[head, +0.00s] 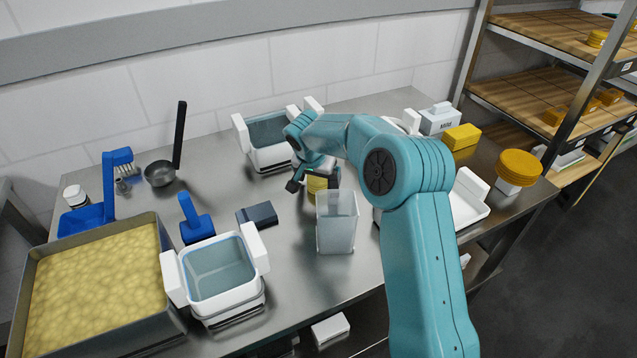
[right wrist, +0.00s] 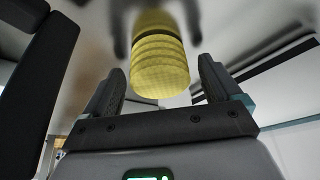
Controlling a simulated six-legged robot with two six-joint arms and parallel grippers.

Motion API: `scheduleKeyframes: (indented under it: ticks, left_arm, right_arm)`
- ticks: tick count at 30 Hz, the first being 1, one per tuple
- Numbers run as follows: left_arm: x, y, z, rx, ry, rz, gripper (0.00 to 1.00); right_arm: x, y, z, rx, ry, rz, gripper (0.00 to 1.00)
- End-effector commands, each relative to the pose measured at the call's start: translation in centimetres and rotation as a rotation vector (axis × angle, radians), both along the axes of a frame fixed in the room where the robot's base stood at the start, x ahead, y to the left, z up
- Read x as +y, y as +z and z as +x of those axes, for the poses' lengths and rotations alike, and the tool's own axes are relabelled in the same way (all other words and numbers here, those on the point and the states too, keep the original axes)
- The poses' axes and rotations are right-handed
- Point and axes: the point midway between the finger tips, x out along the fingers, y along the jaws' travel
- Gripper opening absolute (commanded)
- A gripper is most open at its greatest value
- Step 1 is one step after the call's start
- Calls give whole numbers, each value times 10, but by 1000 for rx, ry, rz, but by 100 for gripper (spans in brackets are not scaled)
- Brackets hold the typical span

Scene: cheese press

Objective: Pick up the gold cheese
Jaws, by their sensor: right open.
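A yellow ribbed cylinder, which looks like the gold cheese (head: 317,184), stands on the steel table behind a clear container. My right gripper (head: 313,180) is just above and around it in the head view, with its fingers apart. In the right wrist view the ribbed cheese (right wrist: 162,65) shows beyond and between the open fingers of the right gripper (right wrist: 165,85). Gaps show at its sides, and I see no grip on it. The gripper and the container hide part of the cheese in the head view. My left gripper is not in view.
The clear container (head: 336,222) stands close in front of the cheese. A dark blue block (head: 257,215) lies to its left. White-handled moulds stand behind (head: 270,142) and in front left (head: 216,278). A yellow block (head: 462,137) and an orange round (head: 519,165) are at the right.

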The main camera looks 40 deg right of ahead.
Motion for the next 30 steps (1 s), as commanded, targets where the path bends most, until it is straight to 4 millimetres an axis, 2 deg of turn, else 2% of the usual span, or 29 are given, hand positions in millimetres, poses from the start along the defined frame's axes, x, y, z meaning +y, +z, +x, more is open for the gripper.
scheduleKeyframes:
  ticks: [6,7,12,13,23,26,30]
  left_arm:
    - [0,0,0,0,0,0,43]
    - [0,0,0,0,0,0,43]
    - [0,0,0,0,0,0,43]
    - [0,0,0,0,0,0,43]
    - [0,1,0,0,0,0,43]
    - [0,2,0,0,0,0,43]
    - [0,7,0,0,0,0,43]
  right_arm:
    - [-1,-3,1,-1,0,0,92]
    - [-1,-3,1,-1,0,0,88]
    - [-1,-3,1,-1,0,0,33]
    - [-1,-3,1,-1,0,0,28]
    - [-1,1,1,-2,0,-1,28]
    - [-2,10,1,-2,0,-2,28]
    - [-1,33,1,-5,-1,-2,28]
